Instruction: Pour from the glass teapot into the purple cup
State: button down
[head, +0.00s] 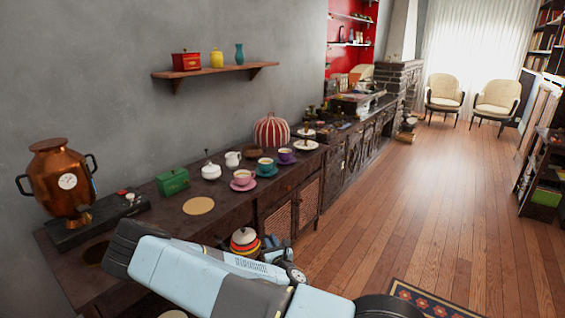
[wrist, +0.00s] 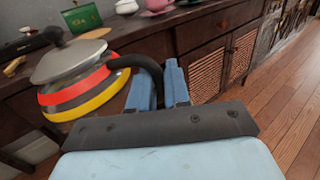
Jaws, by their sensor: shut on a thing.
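The glass teapot (head: 243,240) has red, dark and yellow bands and a pale lid with a dark knob. In the wrist view the teapot (wrist: 78,78) is at the left, roughly upright, with its black handle (wrist: 147,65) between my gripper's blue fingers (wrist: 160,84). My gripper (head: 272,249) is shut on that handle, holding the teapot in front of the cabinet, near its front edge. The purple cup (head: 285,155) stands on a saucer on the cabinet top, farther back and to the right of the teapot. The teapot's spout is not clearly visible.
A pink cup (head: 242,177) and a teal cup (head: 265,166) stand between the teapot and the purple cup. A round tan mat (head: 199,206) lies bare. Behind are a green box (head: 173,181), white sugar bowl (head: 211,171) and striped cosy (head: 271,131). A copper samovar (head: 62,182) stands left.

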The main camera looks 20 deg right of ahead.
aim_at(287, 155)
jog(key=k, duration=0.55)
jog(key=z, duration=0.15)
jog(key=i, duration=0.65)
jog(key=z, duration=0.8)
jog(key=i, duration=0.55)
jog(key=z, duration=0.4)
jog(key=i, duration=1.7)
jog(key=u, duration=0.6)
